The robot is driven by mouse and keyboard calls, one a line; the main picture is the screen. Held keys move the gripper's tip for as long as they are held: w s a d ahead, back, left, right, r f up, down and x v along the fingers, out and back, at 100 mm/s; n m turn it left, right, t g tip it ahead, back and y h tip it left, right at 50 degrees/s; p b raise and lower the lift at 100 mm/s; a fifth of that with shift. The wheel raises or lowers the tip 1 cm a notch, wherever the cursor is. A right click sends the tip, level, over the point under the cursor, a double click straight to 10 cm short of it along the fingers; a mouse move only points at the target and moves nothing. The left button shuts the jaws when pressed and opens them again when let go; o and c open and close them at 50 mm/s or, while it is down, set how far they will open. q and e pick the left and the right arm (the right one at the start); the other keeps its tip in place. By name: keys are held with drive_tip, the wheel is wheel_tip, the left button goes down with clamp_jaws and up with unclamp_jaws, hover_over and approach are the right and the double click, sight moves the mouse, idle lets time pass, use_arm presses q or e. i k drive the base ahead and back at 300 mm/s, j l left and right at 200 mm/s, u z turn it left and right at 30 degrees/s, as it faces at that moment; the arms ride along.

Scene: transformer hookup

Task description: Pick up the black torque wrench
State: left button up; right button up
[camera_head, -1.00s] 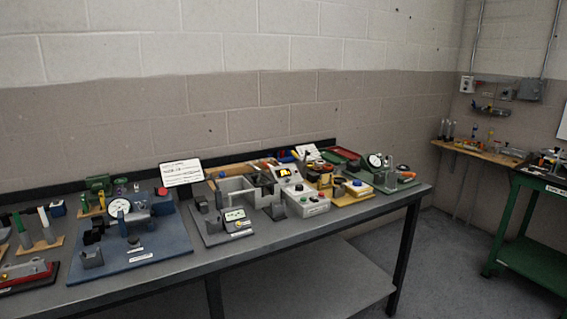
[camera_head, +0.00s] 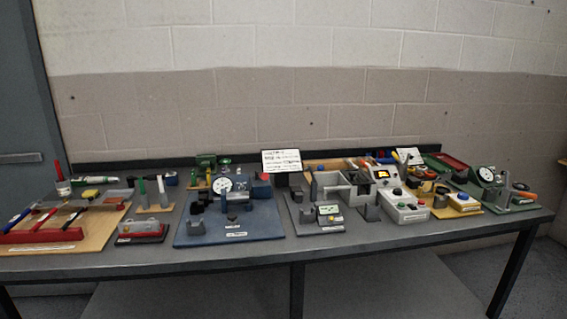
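I cannot pick out a black torque wrench with certainty; the items on the bench are small. A red rack (camera_head: 42,237) on a tan board at the far left of the bench holds several slim tools with red, blue and dark parts. A blue board (camera_head: 218,236) left of centre carries a white dial gauge (camera_head: 222,185) and small black blocks (camera_head: 197,206). Neither of my grippers is in view.
A long grey workbench (camera_head: 270,260) runs across the view against a block wall. Grey, tan and green boards with fixtures crowd its top. A white sign (camera_head: 282,160) stands at the back. A narrow strip along the front edge is clear. A grey door (camera_head: 20,120) is at left.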

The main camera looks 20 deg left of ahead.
sight(172, 180)
drive_tip(key=u, duration=1.4)
drive_tip(key=i+j+u, duration=0.1)
drive_tip(key=j+u, duration=0.15)
drive_tip(key=u, duration=0.15)
